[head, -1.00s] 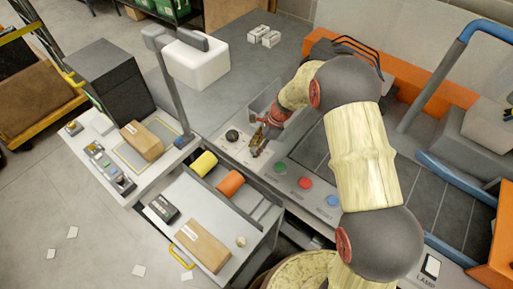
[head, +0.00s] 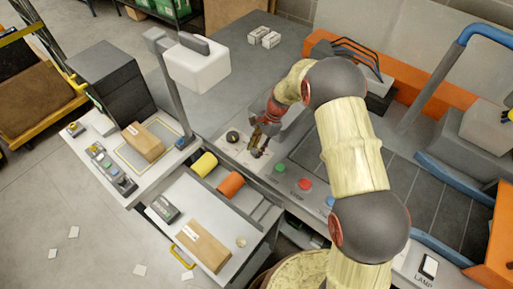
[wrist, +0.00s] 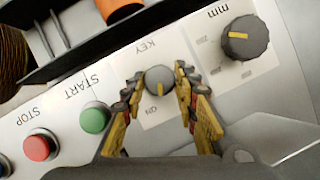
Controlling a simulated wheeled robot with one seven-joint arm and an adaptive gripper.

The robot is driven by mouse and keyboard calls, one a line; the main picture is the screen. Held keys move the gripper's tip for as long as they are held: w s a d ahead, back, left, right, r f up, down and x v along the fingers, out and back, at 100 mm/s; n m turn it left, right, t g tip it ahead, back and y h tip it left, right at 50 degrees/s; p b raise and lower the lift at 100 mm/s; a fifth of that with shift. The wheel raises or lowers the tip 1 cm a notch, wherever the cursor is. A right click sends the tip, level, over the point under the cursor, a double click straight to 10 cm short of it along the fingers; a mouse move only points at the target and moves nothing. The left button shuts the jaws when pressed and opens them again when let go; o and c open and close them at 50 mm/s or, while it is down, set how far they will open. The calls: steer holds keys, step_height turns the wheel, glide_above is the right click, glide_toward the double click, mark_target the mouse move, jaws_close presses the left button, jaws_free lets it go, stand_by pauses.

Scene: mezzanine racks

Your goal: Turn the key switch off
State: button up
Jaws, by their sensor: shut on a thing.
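The key switch (wrist: 160,80) is a round dark grey knob with a yellow mark, on a white plate lettered KEY and ON. The yellow mark points toward the ON lettering. My gripper (wrist: 160,77) has a yellow-and-dark finger on each side of the knob and is shut on it. In the head view my gripper (head: 259,152) is down at the control panel (head: 228,147), and its fingers mostly hide the key switch there.
A black dial marked mm (wrist: 243,38) sits close to one finger. The green START button (wrist: 95,118) and red STOP button (wrist: 40,146) lie on the other side. An orange roller (head: 230,183) and a drawer with a brown box (head: 203,245) are in front of the panel.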

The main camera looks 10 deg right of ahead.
steer(key=n+g, duration=0.1)
steer(key=n, duration=0.2)
steer(key=shift+w+a+n+h+p, duration=0.1)
steer(key=shift+w+n+h+p, duration=0.05)
steer(key=shift+n+h+p, duration=0.25)
steer(key=n+g+h, duration=0.1)
steer(key=n, duration=0.2)
steer(key=shift+a+n, duration=0.1)
steer(key=shift+n, duration=0.2)
steer(key=n+h, duration=0.1)
steer(key=n, duration=0.2)
steer(key=n+h, duration=0.1)
steer(key=n, duration=0.2)
steer(key=shift+a+g+p, duration=0.1)
steer(key=shift+g+p, duration=0.2)
steer(key=shift+w+n, duration=0.1)
steer(key=shift+n, duration=0.2)
steer(key=o, duration=1.2)
steer(key=shift+c, duration=0.2)
steer(key=v, duration=1.2)
steer(key=shift+a, duration=0.25)
